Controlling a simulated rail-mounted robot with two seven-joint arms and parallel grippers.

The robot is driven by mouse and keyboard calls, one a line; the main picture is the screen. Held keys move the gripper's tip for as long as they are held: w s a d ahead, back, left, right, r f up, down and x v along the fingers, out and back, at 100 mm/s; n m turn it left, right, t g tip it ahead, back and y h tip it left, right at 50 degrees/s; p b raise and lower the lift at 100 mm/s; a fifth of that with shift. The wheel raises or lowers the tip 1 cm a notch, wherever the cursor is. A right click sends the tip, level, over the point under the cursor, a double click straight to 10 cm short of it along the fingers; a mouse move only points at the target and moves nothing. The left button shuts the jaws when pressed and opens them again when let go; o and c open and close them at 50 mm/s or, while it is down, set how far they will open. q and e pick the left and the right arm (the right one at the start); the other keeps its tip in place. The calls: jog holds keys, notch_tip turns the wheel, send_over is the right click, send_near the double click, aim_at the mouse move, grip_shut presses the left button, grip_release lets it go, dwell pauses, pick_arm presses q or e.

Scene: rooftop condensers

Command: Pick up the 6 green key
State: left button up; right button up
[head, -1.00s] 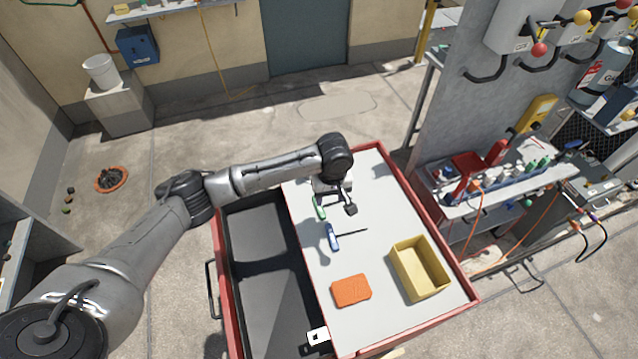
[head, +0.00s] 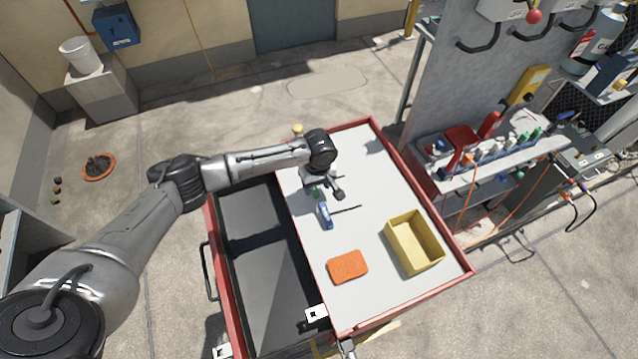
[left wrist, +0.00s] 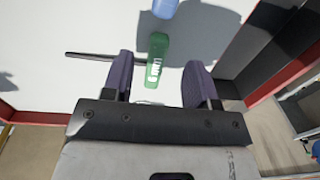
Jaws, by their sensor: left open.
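The green key (head: 316,192) lies on the white top of a red cart. In the head view my left gripper partly covers it. In the left wrist view the green key (left wrist: 158,60) shows its handle with a white marking, and a dark shaft runs left from it. My left gripper (head: 328,188) is open above the key. In the left wrist view the open left gripper (left wrist: 160,82) has its two dark fingers on either side of the handle, with gaps on both sides. The blue key (head: 325,215) lies just nearer, its shaft pointing right.
The cart top (head: 375,190) also holds an orange pad (head: 347,267) and an empty yellow bin (head: 413,243). An open dark drawer (head: 262,270) is on the left. A tool shelf (head: 490,160) stands to the right. The far cart top is clear.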

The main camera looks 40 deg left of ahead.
aim_at(316, 192)
pick_arm(q)
jog(key=shift+a+f, duration=0.1)
jog(key=shift+f, duration=1.8)
grip_shut()
